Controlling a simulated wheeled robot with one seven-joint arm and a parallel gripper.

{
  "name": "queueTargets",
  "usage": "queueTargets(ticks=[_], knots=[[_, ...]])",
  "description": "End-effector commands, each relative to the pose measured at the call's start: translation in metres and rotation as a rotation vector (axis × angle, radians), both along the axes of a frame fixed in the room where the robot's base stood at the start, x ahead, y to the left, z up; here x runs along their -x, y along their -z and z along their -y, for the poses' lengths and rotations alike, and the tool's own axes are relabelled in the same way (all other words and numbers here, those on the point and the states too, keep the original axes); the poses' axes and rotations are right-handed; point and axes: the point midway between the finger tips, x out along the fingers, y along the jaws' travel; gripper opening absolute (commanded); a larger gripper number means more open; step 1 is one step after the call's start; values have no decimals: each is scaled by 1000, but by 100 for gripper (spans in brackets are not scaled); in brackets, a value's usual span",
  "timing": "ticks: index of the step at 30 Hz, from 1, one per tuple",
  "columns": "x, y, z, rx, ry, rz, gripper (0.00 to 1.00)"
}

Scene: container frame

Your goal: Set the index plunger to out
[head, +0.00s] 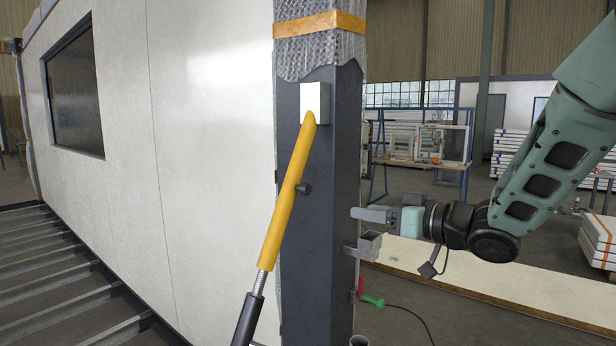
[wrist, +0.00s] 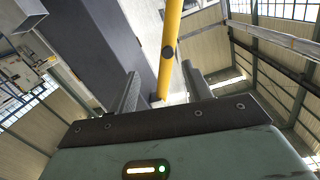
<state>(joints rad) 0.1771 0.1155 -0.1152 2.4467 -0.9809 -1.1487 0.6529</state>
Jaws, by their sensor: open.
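A yellow tube (head: 287,198) leans against the dark post (head: 330,230), its upper end at a white block. A small dark round knob (head: 304,188), which looks like the index plunger, sticks out at the tube's right edge; how far it is drawn is too small to tell. In the wrist view the dark knob (wrist: 168,53) shows against the yellow tube (wrist: 171,25), ahead of the gap between my fingers. My gripper (head: 358,213) is open and empty, right of the post and apart from the knob. It also shows open in the wrist view (wrist: 162,84).
The white block (head: 314,103) is on the post's face. A small grey box bracket (head: 369,245) juts from the post just below my gripper. A green-and-red handled thing (head: 371,300) with a cable is lower down. A white panel wall (head: 205,140) stands left; the space before the post looks clear.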

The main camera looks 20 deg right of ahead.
Motion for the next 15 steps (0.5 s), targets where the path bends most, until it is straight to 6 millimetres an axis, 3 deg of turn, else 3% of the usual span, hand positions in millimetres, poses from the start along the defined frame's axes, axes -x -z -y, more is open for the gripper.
queueTargets(ticks=[3, 7, 15], knots=[[6, -16, 10, -46, -38, 33, 49], [5, -21, 10, -65, -57, 45, 49], [-30, -22, -18, -65, -62, 44, 49]])
